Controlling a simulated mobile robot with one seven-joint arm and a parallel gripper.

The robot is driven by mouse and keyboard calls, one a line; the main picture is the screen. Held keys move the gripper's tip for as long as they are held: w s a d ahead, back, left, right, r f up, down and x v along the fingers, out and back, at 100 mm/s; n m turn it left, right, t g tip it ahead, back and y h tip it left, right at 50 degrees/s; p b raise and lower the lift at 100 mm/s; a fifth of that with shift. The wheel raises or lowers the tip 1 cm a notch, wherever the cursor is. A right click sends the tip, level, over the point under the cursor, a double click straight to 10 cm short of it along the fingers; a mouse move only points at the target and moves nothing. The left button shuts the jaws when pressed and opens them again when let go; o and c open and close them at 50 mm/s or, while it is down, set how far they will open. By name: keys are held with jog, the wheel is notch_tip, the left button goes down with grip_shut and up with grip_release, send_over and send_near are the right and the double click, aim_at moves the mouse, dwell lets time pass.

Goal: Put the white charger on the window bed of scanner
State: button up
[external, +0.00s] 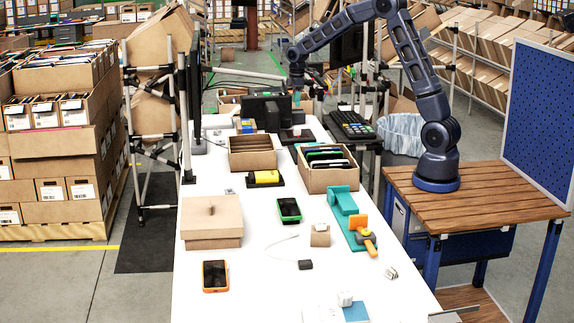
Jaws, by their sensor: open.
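Several small white pieces look like chargers: one (345,298) on a blue pad at the table's front, one (391,272) lying on the bare white table to its right, and one (320,227) on a small cardboard block. I cannot tell which one the task means. A flat black device (296,137) at the far end of the table may be the scanner; its window bed is too small to make out. My gripper (297,99) is open, pointing down above the far end of the table, well away from the white pieces. Its fingertips are small and hard to see.
The white table (255,285) also holds a closed cardboard box (212,220), an open carton (252,152), a carton of cases (326,177), a teal stand (344,205), an orange-cased phone (215,275) and a green-edged device (289,210).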

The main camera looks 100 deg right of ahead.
jog(key=s+a+r+t, duration=0.15)
jog(key=a+r, duration=0.35)
jog(key=a, duration=0.5)
jog(key=s+a+r, duration=0.2)
jog(key=a+r, duration=0.3)
jog(key=a, duration=0.5)
jog(key=s+a+r+t, duration=0.1)
jog(key=a+r, duration=0.4)
jog(key=a, duration=0.5)
jog(key=s+a+t, duration=0.2)
jog(key=s+a, duration=1.7)
jog(key=s, duration=0.1)
jog(key=shift+s, duration=0.3)
